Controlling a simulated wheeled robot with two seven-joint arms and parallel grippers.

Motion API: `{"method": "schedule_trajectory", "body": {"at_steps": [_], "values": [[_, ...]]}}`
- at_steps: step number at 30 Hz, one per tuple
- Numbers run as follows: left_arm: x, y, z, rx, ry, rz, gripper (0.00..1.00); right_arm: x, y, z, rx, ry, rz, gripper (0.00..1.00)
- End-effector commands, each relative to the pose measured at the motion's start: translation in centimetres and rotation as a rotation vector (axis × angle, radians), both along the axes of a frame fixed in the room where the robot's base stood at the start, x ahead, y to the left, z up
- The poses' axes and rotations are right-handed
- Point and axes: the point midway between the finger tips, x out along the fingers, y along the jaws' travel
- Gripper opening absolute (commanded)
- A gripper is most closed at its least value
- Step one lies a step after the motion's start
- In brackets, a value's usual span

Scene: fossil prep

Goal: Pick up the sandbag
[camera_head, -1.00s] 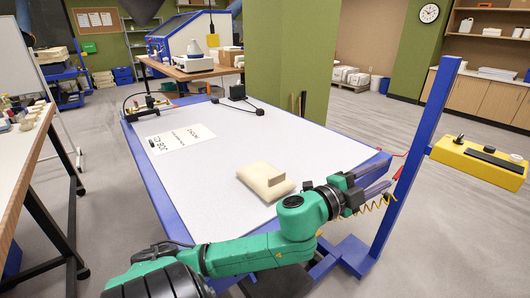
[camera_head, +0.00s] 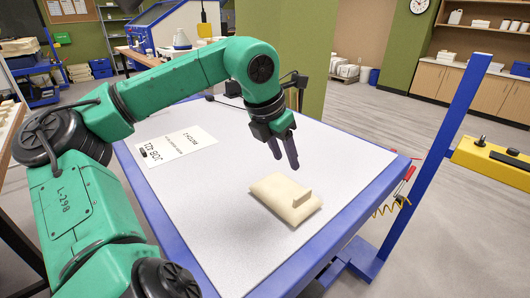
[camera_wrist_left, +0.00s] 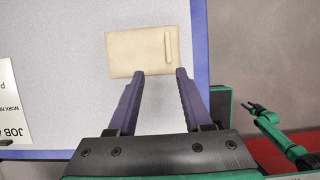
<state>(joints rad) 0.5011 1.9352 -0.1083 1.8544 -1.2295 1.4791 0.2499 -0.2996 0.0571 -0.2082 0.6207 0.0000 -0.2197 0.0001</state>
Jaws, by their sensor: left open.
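The sandbag (camera_head: 283,199) is a flat cream cushion with a raised strip on top. It lies on the right part of the table's pale top (camera_head: 225,225), near the blue right edge. My left gripper (camera_head: 286,162) is open and empty, pointing down above the far side of the sandbag and apart from it. In the left wrist view, the open fingers (camera_wrist_left: 160,72) reach the near edge of the sandbag (camera_wrist_left: 138,52) in the picture. A small green arm at the right of that view, seemingly my right, ends in a dark gripper (camera_wrist_left: 252,108); its opening is unclear.
A printed job sheet (camera_head: 177,146) lies on the table left of the sandbag. A blue post (camera_head: 434,150) stands beyond the right edge, with a yellow fixture (camera_head: 490,163) behind it. The table top around the sandbag is clear.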

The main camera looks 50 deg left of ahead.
Motion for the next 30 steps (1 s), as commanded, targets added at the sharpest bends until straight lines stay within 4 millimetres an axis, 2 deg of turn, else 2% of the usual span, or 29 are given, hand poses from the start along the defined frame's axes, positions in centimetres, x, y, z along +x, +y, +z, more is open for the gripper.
{"method": "schedule_trajectory", "body": {"at_steps": [2, 4, 9, 12, 17, 21, 24, 30], "values": [[0.2, 0.0, -0.6, 0.002, 0.004, 0.001, 0.50, 0.0, 0.6, 0.0, 0.008, 0.000, 0.000, 0.50], [0.7, -0.1, -1.9, 0.000, 0.006, -0.001, 0.50, 0.0, 0.4, 0.2, 0.005, -0.001, 0.000, 0.50], [2.4, -0.2, -6.0, -0.003, 0.008, -0.002, 0.50, 0.0, -2.7, 1.3, -0.037, 0.000, -0.001, 0.50], [3.2, -0.2, -7.7, -0.003, 0.005, -0.002, 0.50, 0.0, -3.5, 1.9, -0.048, 0.001, -0.003, 0.50], [3.9, -0.3, -9.5, -0.003, 0.006, -0.002, 0.50, 0.0, -2.3, 2.7, -0.033, 0.001, -0.004, 0.50], [4.8, -0.5, -12.0, -0.007, 0.003, -0.004, 0.50, 0.0, -1.0, 3.8, -0.014, 0.001, -0.004, 0.50], [5.2, -0.4, -13.1, -0.004, 0.002, -0.003, 0.50, 0.0, -1.0, 4.1, -0.014, 0.001, -0.002, 0.50], [5.3, -0.3, -13.5, 0.001, 0.002, -0.002, 0.50, 0.0, -1.3, 4.0, -0.020, 0.001, -0.001, 0.50]]}}
